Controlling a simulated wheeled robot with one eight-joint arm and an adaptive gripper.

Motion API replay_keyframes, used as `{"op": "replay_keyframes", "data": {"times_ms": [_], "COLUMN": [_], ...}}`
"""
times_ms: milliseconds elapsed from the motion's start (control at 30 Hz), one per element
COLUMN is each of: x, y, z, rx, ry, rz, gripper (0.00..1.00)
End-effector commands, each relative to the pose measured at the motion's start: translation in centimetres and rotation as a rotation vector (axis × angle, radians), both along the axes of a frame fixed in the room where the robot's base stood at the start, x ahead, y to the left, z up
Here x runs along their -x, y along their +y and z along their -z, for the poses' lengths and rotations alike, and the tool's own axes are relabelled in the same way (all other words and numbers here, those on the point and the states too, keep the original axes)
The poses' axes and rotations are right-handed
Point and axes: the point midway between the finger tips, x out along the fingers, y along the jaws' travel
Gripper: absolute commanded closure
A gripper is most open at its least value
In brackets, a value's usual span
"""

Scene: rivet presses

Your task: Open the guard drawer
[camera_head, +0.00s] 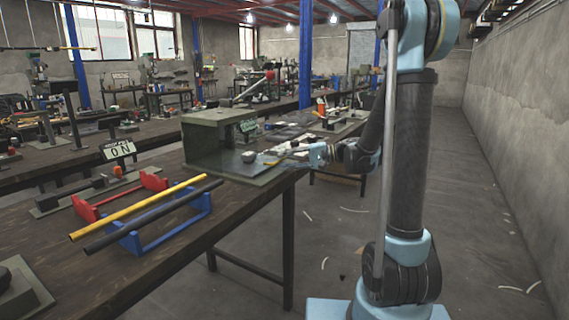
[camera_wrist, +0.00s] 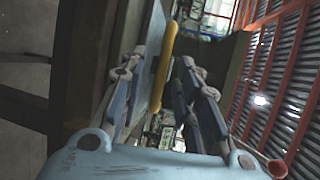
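The press housing (camera_head: 215,140) is a grey-green open-fronted box on the workbench. A bluish panel (camera_head: 263,158), which looks like the guard drawer, shows at its front right. A yellow handle (camera_head: 272,163) shows beside that panel. My gripper (camera_head: 290,152) is right at the housing's front, reaching in from the right. In the wrist view the yellow handle (camera_wrist: 165,62) stands as an upright bar between the two fingers of my gripper (camera_wrist: 162,75). The fingers are apart, with visible space to the right of the bar. Contact on the left side cannot be told.
A lever with a red knob (camera_head: 269,75) rises above the housing. A rack with a yellow rod and a black rod (camera_head: 150,215) stands at the near left of the workbench (camera_head: 215,232). An "ON" sign (camera_head: 118,149) stands left of the housing. The floor (camera_head: 340,245) on the right is mostly clear.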

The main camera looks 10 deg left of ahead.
Motion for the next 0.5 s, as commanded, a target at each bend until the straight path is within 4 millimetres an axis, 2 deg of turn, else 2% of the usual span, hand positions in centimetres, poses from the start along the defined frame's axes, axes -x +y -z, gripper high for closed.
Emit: {"op": "replay_keyframes", "data": {"times_ms": [500], "x": [0.0], "y": [-7.7], "z": [-1.4], "rx": [0.000], "ry": [0.001], "rz": [0.004], "gripper": [0.70]}}
